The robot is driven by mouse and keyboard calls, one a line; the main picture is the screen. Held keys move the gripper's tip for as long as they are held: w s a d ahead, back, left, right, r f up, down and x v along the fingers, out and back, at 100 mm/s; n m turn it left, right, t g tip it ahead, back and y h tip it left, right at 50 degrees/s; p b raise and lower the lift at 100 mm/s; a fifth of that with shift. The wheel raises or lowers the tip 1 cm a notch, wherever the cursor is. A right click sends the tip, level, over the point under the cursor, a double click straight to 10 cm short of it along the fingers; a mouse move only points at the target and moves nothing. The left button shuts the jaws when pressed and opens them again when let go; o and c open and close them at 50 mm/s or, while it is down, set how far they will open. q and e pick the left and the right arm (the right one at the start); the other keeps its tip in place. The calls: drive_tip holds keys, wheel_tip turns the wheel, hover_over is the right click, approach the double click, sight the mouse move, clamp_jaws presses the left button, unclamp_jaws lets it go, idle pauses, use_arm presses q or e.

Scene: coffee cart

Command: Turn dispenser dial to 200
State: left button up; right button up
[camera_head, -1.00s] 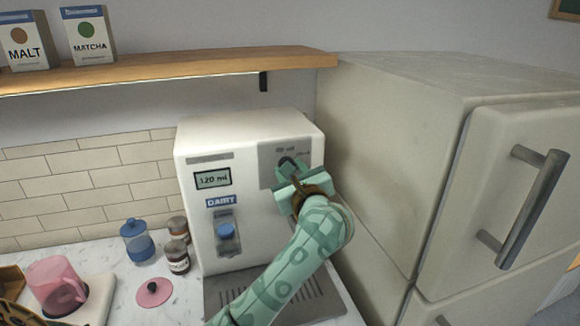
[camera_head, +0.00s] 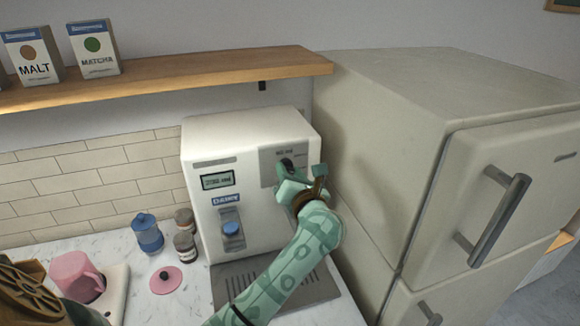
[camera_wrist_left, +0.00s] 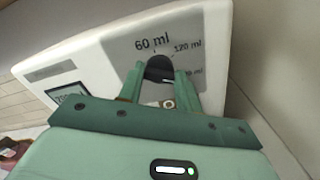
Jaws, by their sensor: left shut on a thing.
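The white dairy dispenser (camera_head: 250,130) stands on the counter against the wall, with a grey dial panel at its upper right. In the left wrist view, the black dial (camera_wrist_left: 160,67) sits between my left gripper's fingers (camera_wrist_left: 160,80), below the 60 ml mark. The 120 ml mark is at its right, and a lower mark is partly covered. My left gripper (camera_head: 292,178) is shut on the dial and hides part of it. The dispenser's small display (camera_head: 217,180) is blurred but appears to read 200 ml. My right gripper is not in view.
The fridge (camera_head: 380,170) stands close to the right of the dispenser. A blue jar (camera_head: 147,235), small brown jars, a pink lid (camera_head: 166,280) and a pink pitcher (camera_head: 78,277) are at the left. A wooden shelf (camera_head: 180,77) runs above.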

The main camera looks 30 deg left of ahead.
use_arm(q)
drive_tip(key=shift+m, duration=0.4)
drive_tip(key=o, duration=0.9)
drive_tip(key=shift+o, duration=0.2)
drive_tip(key=shift+d+f, duration=0.1)
